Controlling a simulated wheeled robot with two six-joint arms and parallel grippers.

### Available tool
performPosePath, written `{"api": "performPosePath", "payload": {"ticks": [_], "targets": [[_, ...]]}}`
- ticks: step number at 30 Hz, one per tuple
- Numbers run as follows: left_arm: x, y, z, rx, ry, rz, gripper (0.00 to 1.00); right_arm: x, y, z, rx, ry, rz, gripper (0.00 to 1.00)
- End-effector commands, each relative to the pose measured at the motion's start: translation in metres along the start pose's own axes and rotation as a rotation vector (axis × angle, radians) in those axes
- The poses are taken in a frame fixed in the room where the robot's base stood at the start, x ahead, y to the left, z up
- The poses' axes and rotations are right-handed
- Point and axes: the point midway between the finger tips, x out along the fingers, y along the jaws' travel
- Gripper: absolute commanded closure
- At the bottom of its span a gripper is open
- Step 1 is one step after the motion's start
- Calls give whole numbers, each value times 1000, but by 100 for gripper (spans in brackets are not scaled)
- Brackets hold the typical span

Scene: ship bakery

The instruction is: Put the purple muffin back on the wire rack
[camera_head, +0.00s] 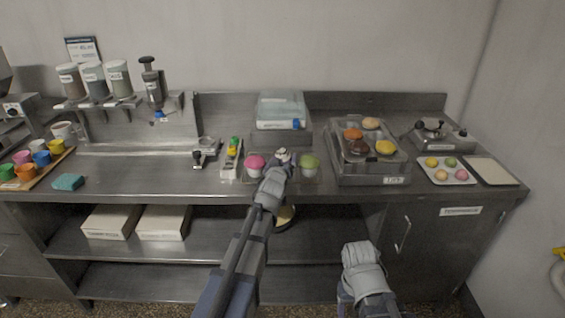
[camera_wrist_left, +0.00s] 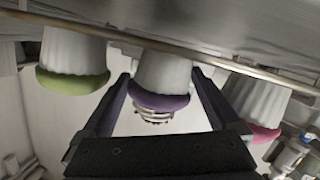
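In the head view the rack (camera_head: 247,181) is at the counter's front, and my left gripper (camera_head: 279,163) partly hides the muffin (camera_head: 283,154).
A pink muffin (camera_head: 256,162) and a green muffin (camera_head: 309,162) stand close on either side. A white holder with bottles (camera_head: 233,150) is left of the rack, and a clear bin of buns (camera_head: 341,165) is right.

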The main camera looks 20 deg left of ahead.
Motion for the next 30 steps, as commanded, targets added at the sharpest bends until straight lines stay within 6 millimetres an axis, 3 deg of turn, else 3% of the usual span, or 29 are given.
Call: {"api": "performPosePath", "payload": {"ticks": [10,13,30], "targets": [[-1,2,-5,0,0,0,4,-5,0,0,0,0,0,31],[-13,1,-3,0,0,0,4,-6,0,0,0,0,0,31],[-116,1,-3,-1,0,0,4,-27,3,2,0,0,0,31]]}}
